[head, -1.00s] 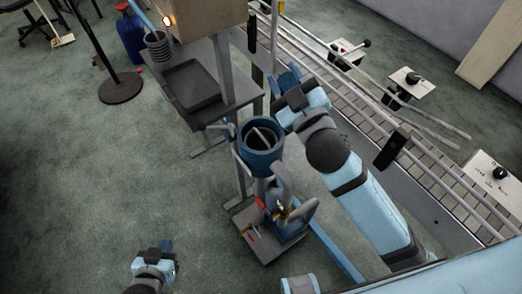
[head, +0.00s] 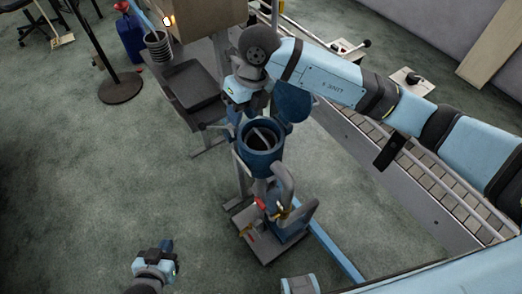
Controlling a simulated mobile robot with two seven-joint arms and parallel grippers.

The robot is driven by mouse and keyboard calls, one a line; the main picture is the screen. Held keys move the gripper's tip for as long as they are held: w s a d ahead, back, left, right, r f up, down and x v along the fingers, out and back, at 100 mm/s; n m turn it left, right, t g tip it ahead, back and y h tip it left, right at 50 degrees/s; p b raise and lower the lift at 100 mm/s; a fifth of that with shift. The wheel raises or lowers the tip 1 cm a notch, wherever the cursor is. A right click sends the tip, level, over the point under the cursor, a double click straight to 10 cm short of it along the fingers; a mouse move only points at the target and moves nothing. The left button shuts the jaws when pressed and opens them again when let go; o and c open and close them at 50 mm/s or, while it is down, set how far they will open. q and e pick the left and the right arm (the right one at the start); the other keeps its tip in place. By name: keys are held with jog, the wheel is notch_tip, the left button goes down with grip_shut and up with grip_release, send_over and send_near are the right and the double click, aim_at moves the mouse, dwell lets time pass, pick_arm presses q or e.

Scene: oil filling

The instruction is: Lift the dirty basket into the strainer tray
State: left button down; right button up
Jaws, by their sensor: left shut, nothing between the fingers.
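The dirty basket (head: 262,137) sits inside the open blue housing (head: 262,160); only its dark inside and pale handle show. The strainer tray (head: 191,86), a dark shallow tray, lies on the grey stand behind and left of the housing and looks empty. My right gripper (head: 235,108) hangs just above the housing's far-left rim, pointing down, apart from the handle; its fingers are too small and hidden to tell their opening. My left gripper (head: 166,258) is shut and empty, low over the floor at the bottom left.
A blue lid (head: 292,102) stands open beside the housing. A grey ribbed basket (head: 157,46) stands by the tray. Valves and pipes (head: 280,205) stand in front of the housing. A roller conveyor (head: 420,170) runs along the right.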

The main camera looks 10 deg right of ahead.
jog(key=w+d+h, duration=0.2)
jog(key=d+h, duration=0.1)
jog(key=d, duration=0.1)
jog(key=p, duration=0.1)
send_over(261, 135)
jog(key=shift+m+t, duration=0.4)
notch_tip(261, 135, down, 8)
jog(key=shift+w+a+r, duration=0.1)
jog(key=shift+w+a, duration=0.05)
jog(key=f+p, duration=0.1)
jog(key=f, duration=0.1)
jog(key=f+p, duration=0.1)
jog(key=f, duration=0.1)
jog(key=shift+d+f, duration=0.2)
jog(key=shift+f, duration=0.5)
jog(key=shift+c, duration=0.4)
grip_shut()
